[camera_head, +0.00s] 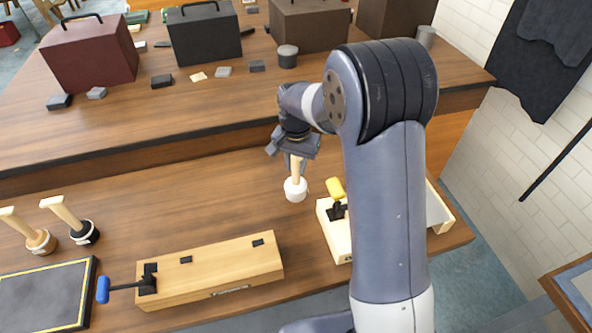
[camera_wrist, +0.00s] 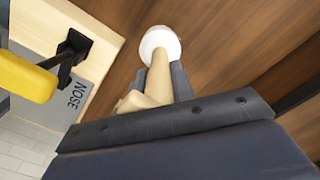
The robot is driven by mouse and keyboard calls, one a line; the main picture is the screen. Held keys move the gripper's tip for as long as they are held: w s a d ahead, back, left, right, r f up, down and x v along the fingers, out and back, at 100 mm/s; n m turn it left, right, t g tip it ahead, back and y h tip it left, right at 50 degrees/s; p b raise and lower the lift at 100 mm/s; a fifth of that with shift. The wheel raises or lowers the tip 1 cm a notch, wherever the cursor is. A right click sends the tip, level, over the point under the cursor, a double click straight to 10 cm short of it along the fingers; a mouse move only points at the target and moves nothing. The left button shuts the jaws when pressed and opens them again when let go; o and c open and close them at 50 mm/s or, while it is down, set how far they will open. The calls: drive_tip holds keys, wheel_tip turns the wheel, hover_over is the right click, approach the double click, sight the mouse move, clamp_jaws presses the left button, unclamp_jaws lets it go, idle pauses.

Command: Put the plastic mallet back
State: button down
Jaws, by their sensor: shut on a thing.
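The plastic mallet (camera_head: 295,188) has a white head and a light wooden handle. My gripper (camera_head: 295,157) is shut on its handle, and the white head hangs downward over the wooden bench. In the wrist view, the white head (camera_wrist: 160,45) shows beyond the fingers, and the handle lies between the two dark fingers of my gripper (camera_wrist: 163,85). I cannot tell whether the head touches the bench top. Two other mallets stand at the left, one with a tan head (camera_head: 40,242) and one with a black head (camera_head: 85,233).
A wooden block with a blue-handled clamp (camera_head: 210,272) lies at the front. A pale frame with a yellow-handled clamp (camera_head: 336,190) is close to the right of the mallet and also shows in the wrist view (camera_wrist: 28,78). A dark yellow-edged mat (camera_head: 45,290) lies front left. Boxes stand on the raised back shelf.

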sight(296, 172)
drive_tip(key=shift+f, duration=1.45)
drive_tip(key=shift+f, duration=0.2)
drive_tip(key=c, duration=1.2)
unclamp_jaws()
wheel_tip(296, 172, up, 12)
drive_tip(key=shift+r+b, duration=0.25)
drive_tip(key=shift+b, duration=0.2)
